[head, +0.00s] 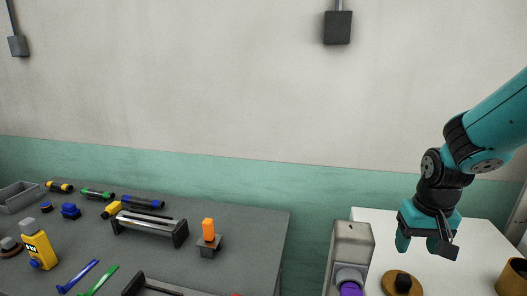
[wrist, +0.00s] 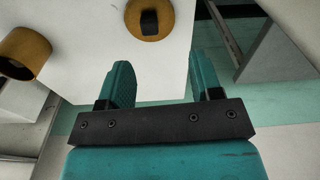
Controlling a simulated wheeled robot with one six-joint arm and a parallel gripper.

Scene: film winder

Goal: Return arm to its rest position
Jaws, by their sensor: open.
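My arm comes in from the right edge in the head view, teal with black joints. My gripper (head: 426,248) hangs from it, pointing down, over the white table (head: 387,224). In the wrist view the two teal fingers of my gripper (wrist: 164,82) stand apart with nothing between them. A brown disc with a black knob (head: 403,285) lies on the white table below and left of my gripper in the head view. It also shows past the fingertips in the wrist view (wrist: 168,28).
A brown cup (head: 513,278) stands at the right. The dark workbench (head: 255,222) at left holds a yellow bottle (head: 39,245), an orange-handled piece (head: 208,230), a rack and several tools.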

